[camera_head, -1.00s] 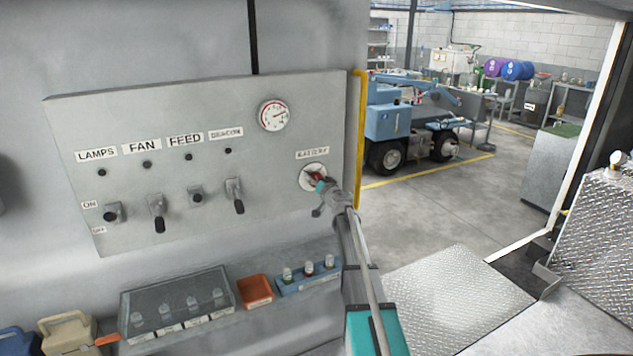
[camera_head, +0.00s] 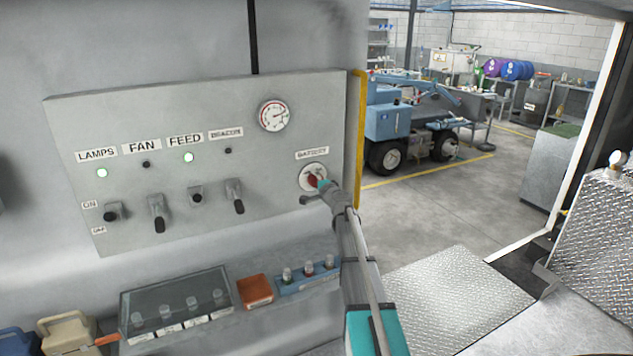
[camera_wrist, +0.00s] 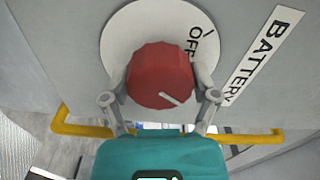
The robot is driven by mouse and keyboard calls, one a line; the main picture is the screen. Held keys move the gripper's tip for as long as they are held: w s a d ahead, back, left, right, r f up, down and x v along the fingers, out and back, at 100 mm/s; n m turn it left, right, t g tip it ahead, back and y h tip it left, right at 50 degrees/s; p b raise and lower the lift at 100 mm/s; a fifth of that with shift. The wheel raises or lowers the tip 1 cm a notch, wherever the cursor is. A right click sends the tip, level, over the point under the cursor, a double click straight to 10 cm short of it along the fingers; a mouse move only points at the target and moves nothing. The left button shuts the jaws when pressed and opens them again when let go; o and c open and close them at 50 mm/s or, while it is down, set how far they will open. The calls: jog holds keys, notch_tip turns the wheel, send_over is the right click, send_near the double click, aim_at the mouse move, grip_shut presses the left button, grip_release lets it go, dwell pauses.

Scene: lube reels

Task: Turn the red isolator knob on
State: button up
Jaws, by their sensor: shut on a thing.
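The red isolator knob (camera_head: 312,181) sits on a round white plate under the BATTERY label (camera_head: 312,154), at the right of the grey panel. In the wrist view the knob (camera_wrist: 160,75) fills the middle, with a pale pointer line on its face and OFF printed on the plate to its upper right. My gripper (camera_wrist: 160,98) is shut on the knob, one finger on each side. In the head view my gripper (camera_head: 323,186) partly covers the knob.
Several toggle switches (camera_head: 158,222) and a gauge (camera_head: 274,115) are on the panel. Below is a shelf with a clear-lidded box (camera_head: 178,308), an orange tray (camera_head: 255,290) and a blue rack (camera_head: 308,279). A yellow rail (camera_head: 359,130) runs along the panel's right edge.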

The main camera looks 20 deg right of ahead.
jog(key=shift+m, duration=1.1)
jog(key=o, duration=1)
jog(key=shift+s, duration=0.15)
jog(key=s, duration=1.1)
jog(key=shift+s+d, duration=0.2)
jog(key=shift+s, duration=0.2)
